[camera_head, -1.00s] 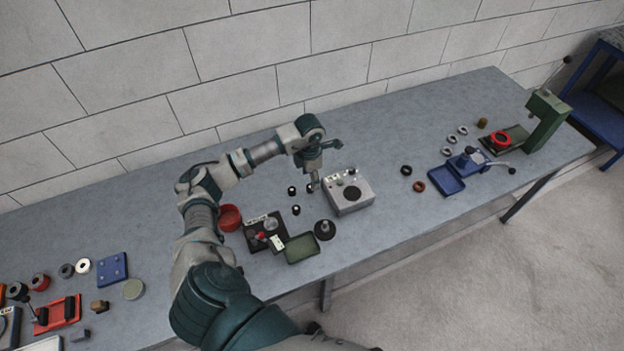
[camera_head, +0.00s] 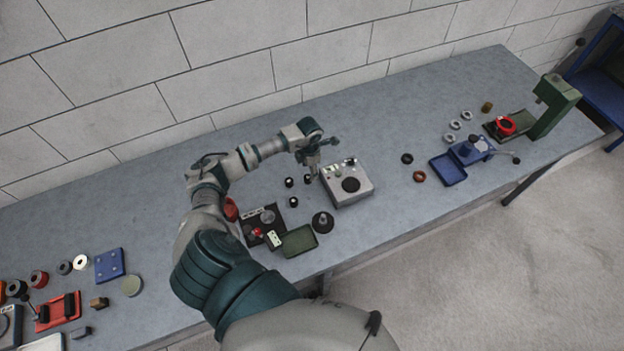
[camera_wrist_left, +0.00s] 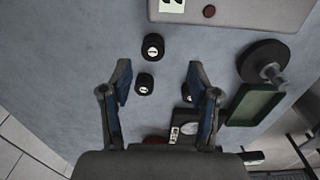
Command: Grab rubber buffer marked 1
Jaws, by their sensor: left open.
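Several small black rubber buffers stand on the grey bench. In the head view, one is at the left (camera_head: 289,182), one nearer the front (camera_head: 292,202), and one close to my gripper (camera_head: 308,178). My left gripper (camera_head: 314,170) points down above the bench beside them, left of the grey box. In the left wrist view, my open, empty gripper (camera_wrist_left: 162,84) has a buffer (camera_wrist_left: 145,84) between its fingers. Another buffer (camera_wrist_left: 153,47) lies ahead, and a third (camera_wrist_left: 189,96) is partly hidden by the right finger. White marks show on their tops, but the numbers are too small to read.
A green tray (camera_head: 299,241), a black stemmed disc (camera_head: 323,222) and a black panel (camera_head: 263,219) lie nearer the front. Free bench surface lies behind the buffers.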

